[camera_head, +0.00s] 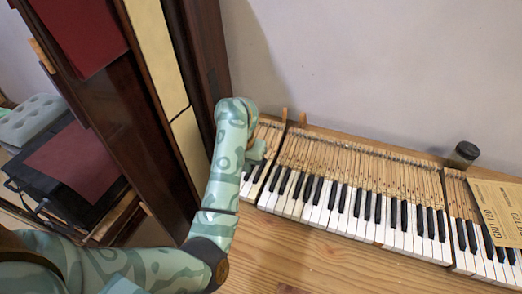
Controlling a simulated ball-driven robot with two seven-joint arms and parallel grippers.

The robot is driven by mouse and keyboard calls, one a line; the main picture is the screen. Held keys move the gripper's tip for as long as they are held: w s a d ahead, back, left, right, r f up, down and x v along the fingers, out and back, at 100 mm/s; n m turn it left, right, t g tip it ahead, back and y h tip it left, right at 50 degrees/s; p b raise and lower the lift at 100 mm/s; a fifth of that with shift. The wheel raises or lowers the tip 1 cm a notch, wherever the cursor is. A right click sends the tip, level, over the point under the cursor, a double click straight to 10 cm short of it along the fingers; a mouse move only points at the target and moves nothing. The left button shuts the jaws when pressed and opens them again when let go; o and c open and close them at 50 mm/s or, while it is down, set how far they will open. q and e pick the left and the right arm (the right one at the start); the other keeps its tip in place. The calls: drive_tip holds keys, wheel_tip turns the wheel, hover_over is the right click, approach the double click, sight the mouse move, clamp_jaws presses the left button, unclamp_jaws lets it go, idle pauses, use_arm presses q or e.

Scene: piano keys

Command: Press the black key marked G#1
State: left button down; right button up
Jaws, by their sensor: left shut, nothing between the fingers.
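The row of piano keys (350,222) runs along the wooden table, with white keys at the front and black keys behind them. My left arm comes in from the left and reaches up over the left end of the row. My left gripper (257,153) is shut and empty, at the bare wooden back part of the keys near that end. A few black keys (273,179) show just right of the arm. The marking G#1 is too small to read, so I cannot tell which key bears it. My right gripper is not in view.
A dark jar (463,154) stands behind the keys at the right. Brown grit paper (499,212) lies over the right end of the row. A tall dark wooden cabinet (158,90) stands close left of my arm. Bare table (330,265) lies in front.

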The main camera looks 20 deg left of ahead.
use_arm(q)
drive_tip(key=shift+f, duration=0.2)
drive_tip(key=shift+f+b, duration=0.8)
drive_tip(key=shift+f, duration=0.2)
wheel_tip(320, 180, up, 9)
drive_tip(key=p, duration=0.8)
